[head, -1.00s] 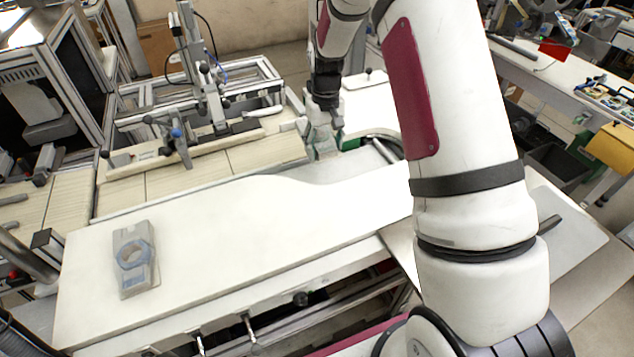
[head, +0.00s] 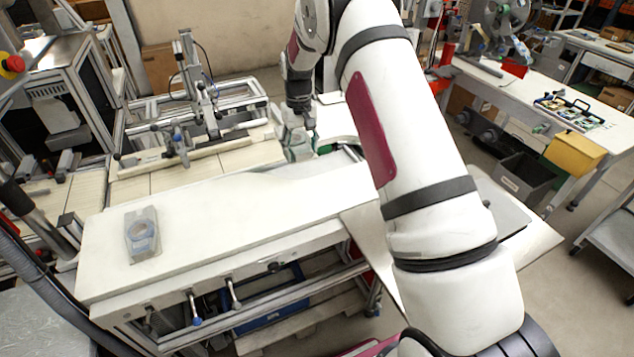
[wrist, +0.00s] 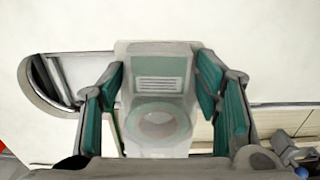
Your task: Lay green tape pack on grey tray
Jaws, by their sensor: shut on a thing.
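The green tape pack (wrist: 160,67) is a pale, boxy pack with a light green tint and a ring-shaped reel at its near end. In the wrist view my gripper (wrist: 160,85) is shut on it, with teal finger pads on both sides. In the head view my gripper (head: 299,118) points down with the pack (head: 299,148) at the far edge of the white bench; I cannot tell its exact height. A flat grey panel (head: 503,212) lies partly behind my arm at the right; I cannot tell whether it is the grey tray.
A similar bluish tape pack (head: 142,236) lies on the left of the white bench (head: 220,220). The bench's middle is clear. A metal frame fixture (head: 205,115) stands behind, left of my gripper. A yellow bin (head: 573,152) hangs at the right-hand workbench.

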